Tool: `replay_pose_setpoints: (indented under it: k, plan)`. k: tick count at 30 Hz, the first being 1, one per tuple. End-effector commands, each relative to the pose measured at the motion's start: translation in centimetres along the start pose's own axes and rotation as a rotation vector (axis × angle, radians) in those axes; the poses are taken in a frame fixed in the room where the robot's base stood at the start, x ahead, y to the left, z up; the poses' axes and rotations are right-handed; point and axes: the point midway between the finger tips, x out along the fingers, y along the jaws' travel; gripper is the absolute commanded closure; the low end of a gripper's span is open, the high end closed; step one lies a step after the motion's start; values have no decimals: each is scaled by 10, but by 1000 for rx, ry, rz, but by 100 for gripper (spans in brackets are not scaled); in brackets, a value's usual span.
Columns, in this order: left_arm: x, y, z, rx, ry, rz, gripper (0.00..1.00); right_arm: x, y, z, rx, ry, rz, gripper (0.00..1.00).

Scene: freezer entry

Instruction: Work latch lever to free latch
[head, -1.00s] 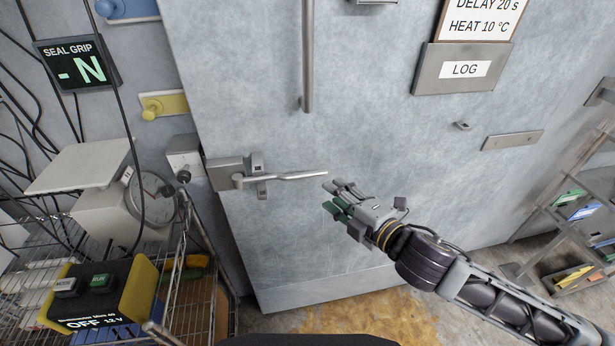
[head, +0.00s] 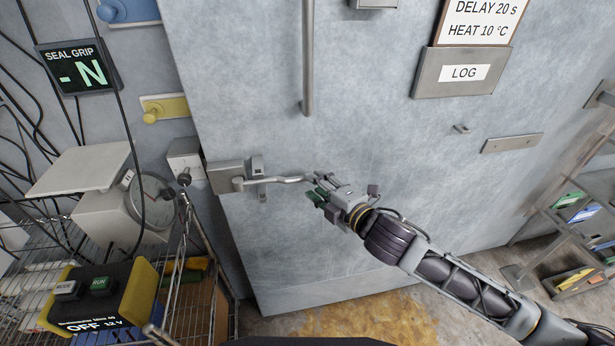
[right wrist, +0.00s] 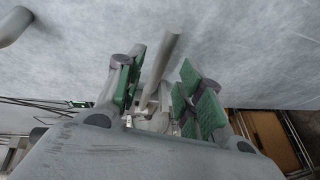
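The latch lever (head: 280,180) is a grey metal handle on the freezer door. It sticks out to the right, roughly level, from the latch plate (head: 226,176) at the door's left edge. My right gripper (head: 317,188) is at the lever's free end. In the right wrist view, the lever (right wrist: 166,58) runs between the green-padded fingers of this gripper (right wrist: 163,92). The fingers stand apart, with a gap visible on both sides of the lever. The gripper partly hides the lever's tip in the head view. My left gripper is not in view.
A vertical door handle (head: 308,60) rises above the lever. A wire cart with a dial scale (head: 125,205) and a yellow-black power box (head: 100,295) stands at the left. A shelf rack (head: 575,210) stands at the right. The door face around my right arm is clear.

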Motion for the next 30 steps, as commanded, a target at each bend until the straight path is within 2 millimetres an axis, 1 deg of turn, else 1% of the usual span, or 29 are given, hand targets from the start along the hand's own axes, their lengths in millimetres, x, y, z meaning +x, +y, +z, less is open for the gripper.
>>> replay_pose_setpoints:
  k: [9,15,21,30]
  plan:
    - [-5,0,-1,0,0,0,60,29,1,0,0,-1,0,63]
    - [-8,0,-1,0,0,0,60,43,0,0,0,0,-1,63]
    - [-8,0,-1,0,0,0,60,50,0,0,-1,1,0,63]
    - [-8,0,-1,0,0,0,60,50,0,0,-1,0,-1,63]
